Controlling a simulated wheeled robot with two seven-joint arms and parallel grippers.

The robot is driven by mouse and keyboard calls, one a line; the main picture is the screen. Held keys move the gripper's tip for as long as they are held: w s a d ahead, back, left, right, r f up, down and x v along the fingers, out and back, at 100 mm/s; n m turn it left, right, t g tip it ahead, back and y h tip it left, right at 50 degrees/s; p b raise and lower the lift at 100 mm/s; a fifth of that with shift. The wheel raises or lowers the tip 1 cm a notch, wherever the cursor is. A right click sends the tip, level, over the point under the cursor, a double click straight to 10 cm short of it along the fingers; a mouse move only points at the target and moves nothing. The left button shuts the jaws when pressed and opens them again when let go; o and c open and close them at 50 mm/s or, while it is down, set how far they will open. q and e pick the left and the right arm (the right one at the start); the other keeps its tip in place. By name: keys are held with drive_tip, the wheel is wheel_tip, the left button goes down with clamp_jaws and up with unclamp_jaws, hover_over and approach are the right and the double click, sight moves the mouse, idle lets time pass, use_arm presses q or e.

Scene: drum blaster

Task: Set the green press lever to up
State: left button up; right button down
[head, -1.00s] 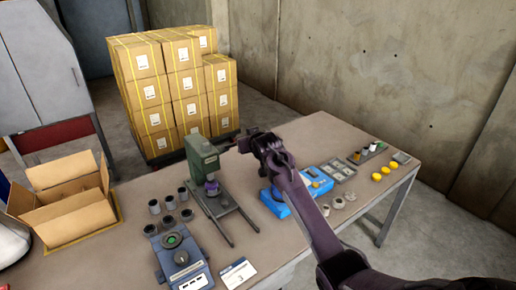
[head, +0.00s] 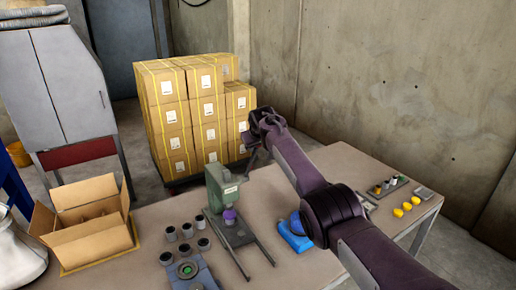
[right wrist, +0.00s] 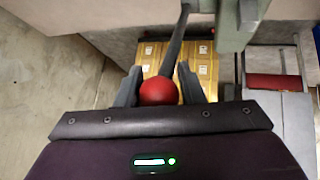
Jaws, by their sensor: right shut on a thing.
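The green press (head: 216,190) stands on the table, with a purple part (head: 230,216) under its head. Its green body also shows in the right wrist view (right wrist: 232,25). Its lever is a dark rod (right wrist: 177,42) ending in a red ball knob (right wrist: 158,92). My right gripper (head: 262,122) is above and to the right of the press head in the head view. In the right wrist view its fingers (right wrist: 157,88) are shut around the red knob. The lever slopes up from the press towards the gripper; the knob is hidden in the head view. My left gripper is not in view.
An open cardboard box (head: 88,220) stands at the table's left. Several dark cups (head: 186,231) and a blue-grey device (head: 190,272) are left of the press. A blue device (head: 296,238) is partly behind my right arm. Stacked cartons (head: 195,120) stand behind the table.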

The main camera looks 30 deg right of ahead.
drive_tip(key=shift+w+d+r, duration=0.15)
drive_tip(key=shift+w+r, duration=0.2)
drive_tip(key=shift+r, duration=0.25)
drive_tip(key=c, duration=1.2)
unclamp_jaws()
drive_tip(key=shift+w, duration=0.1)
drive_tip(key=shift+c, duration=0.2)
drive_tip(key=shift+o, duration=1)
drive_tip(key=shift+f, duration=0.2)
drive_tip(key=shift+w+f+g, duration=0.1)
drive_tip(key=shift+f+g, duration=0.1)
drive_tip(key=shift+g, duration=0.1)
